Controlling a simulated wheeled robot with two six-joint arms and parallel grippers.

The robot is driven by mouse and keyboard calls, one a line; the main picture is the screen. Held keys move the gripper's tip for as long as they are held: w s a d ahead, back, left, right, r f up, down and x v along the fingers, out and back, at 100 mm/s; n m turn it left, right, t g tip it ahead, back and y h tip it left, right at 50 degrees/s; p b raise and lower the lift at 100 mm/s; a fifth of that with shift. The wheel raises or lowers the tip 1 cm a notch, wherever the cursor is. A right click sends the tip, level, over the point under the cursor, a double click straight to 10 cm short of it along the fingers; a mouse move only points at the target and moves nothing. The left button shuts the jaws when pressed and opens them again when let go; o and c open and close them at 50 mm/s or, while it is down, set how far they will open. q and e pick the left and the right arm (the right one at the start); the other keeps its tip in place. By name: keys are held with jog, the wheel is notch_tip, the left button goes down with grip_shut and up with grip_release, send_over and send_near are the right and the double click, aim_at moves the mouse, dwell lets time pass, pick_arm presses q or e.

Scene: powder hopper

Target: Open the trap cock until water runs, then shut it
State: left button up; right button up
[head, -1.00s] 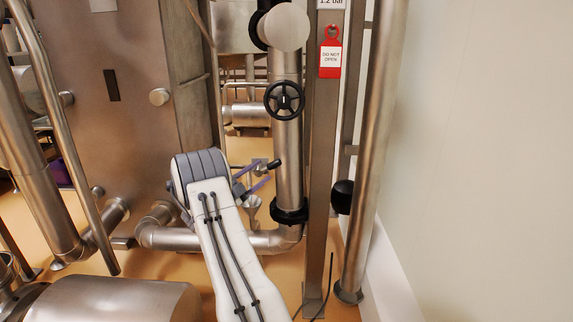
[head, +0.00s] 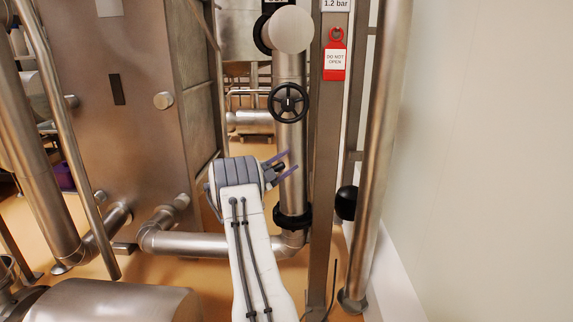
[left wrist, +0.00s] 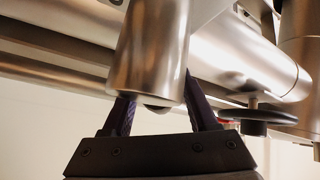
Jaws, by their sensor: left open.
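My left gripper (head: 283,165) is open in front of the vertical steel pipe (head: 291,135), below the black handwheel. A small black handle (head: 279,167), which looks like the trap cock's lever, shows between its purple fingers; I cannot tell whether they touch it. The cock's body is hidden behind my wrist. In the left wrist view the open fingers (left wrist: 162,108) spread at either side of a steel cylinder (left wrist: 150,60) with a dark rounded end; I cannot tell what part it is. No water is visible. My right gripper is not in view.
The black handwheel (head: 289,102) sits above my gripper. A red "DO NOT OPEN" tag (head: 334,57) hangs on the post to the right. A horizontal pipe (head: 200,244) runs low behind my arm. A large steel cabinet (head: 125,120) stands left; a bare wall is right.

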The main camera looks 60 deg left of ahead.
pick_arm(q)
grip_shut()
dwell(1.4)
